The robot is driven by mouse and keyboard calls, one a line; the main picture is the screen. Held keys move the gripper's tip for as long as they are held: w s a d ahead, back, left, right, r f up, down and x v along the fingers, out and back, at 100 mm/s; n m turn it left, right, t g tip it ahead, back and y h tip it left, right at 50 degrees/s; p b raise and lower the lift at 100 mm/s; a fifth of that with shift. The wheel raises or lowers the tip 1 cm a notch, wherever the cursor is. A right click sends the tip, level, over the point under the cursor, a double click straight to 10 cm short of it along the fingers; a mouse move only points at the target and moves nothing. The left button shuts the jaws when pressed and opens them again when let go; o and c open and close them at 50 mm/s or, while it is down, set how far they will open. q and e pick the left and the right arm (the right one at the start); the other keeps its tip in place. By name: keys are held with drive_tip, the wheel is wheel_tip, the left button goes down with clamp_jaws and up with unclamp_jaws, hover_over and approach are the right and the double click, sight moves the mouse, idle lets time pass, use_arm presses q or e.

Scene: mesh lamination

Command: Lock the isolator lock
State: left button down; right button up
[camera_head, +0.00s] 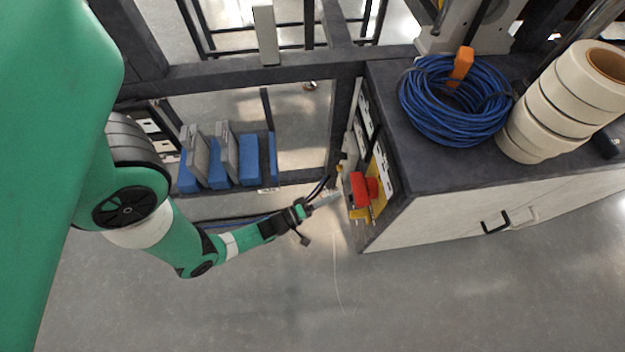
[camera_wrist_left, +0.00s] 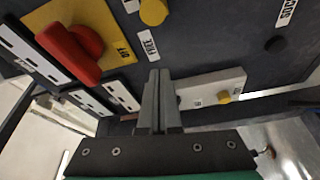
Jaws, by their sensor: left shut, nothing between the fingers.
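The isolator lock is a red rotary handle (camera_head: 364,188) on a yellow plate (camera_head: 378,172), on the side face of the dark-topped cabinet. In the left wrist view the red handle (camera_wrist_left: 72,52) sits at the upper left on its yellow plate (camera_wrist_left: 108,30), with a label reading "OFF" beside it. My left gripper (camera_head: 331,200) is shut and empty, just left of the red handle and apart from it. In the left wrist view its closed fingers (camera_wrist_left: 158,100) point at the panel, right of and below the handle. My right gripper is not in view.
Near the fingers are a "FREE" label (camera_wrist_left: 149,45), a yellow knob (camera_wrist_left: 153,11) and a white box with a yellow button (camera_wrist_left: 224,97). A blue cable coil (camera_head: 455,105) and white tape rolls (camera_head: 560,110) lie on the cabinet top (camera_head: 400,165). Blue and grey bins (camera_head: 225,160) stand left.

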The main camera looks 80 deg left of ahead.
use_arm(q)
drive_tip(key=d+p+v, duration=0.1)
drive_tip(key=v, duration=0.6)
drive_tip(key=shift+d+f, duration=0.15)
drive_tip(key=shift+d, duration=0.05)
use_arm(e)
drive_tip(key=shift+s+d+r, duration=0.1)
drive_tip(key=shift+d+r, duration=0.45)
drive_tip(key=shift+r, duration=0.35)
use_arm(q)
drive_tip(key=shift+a, duration=0.1)
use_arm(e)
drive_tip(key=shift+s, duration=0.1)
